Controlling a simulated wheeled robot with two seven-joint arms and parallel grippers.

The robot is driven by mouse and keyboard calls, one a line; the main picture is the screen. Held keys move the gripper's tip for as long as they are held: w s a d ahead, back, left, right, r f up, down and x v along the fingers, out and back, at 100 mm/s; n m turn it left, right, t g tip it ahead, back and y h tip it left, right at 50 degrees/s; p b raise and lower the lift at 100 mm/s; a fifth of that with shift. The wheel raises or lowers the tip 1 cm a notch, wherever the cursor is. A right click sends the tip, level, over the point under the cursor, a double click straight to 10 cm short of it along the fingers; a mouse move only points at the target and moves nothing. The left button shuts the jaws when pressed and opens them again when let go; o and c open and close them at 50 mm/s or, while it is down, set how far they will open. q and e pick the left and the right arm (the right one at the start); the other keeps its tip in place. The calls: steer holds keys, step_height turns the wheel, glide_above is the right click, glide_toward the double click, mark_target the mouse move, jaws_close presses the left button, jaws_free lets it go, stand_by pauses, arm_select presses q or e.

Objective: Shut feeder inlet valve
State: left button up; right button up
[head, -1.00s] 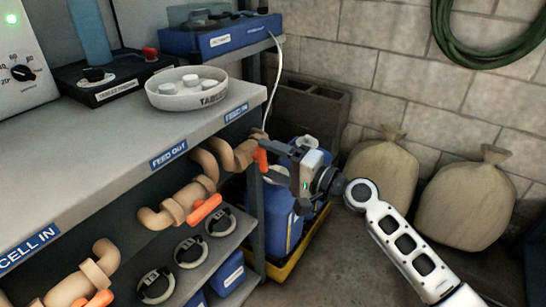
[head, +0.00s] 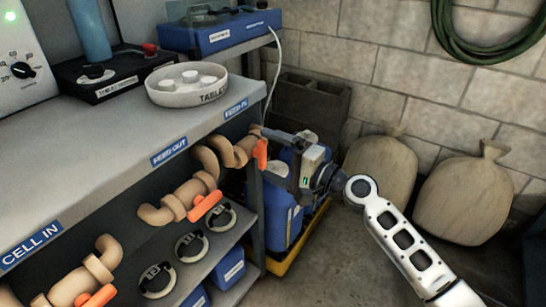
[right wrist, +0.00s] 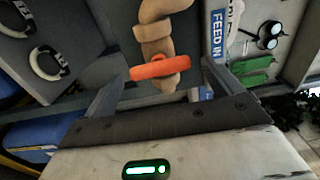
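The feeder inlet valve's orange handle (head: 262,153) sits on a tan pipe (head: 236,152) under the FEED IN label (head: 236,111). It hangs steeply in the head view. In the right wrist view, the orange handle (right wrist: 160,67) lies crosswise to the tan pipe (right wrist: 158,32). My right gripper (head: 272,155) is just to the right of the handle. In the wrist view my right gripper (right wrist: 160,85) has its fingers wide apart, one on each side of the handle, with visible gaps. My left gripper is not in view.
The FEED OUT valve handle (head: 205,206) and the CELL IN valve handle (head: 98,297) are farther left under the bench. A blue drum (head: 278,215) stands below my right gripper in a yellow tray (head: 300,250). Two sacks (head: 382,170) rest by the wall.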

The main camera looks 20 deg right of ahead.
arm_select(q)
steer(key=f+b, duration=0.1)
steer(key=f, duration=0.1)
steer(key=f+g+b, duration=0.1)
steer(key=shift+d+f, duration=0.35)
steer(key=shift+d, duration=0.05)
arm_select(e)
steer(key=v, duration=1.6)
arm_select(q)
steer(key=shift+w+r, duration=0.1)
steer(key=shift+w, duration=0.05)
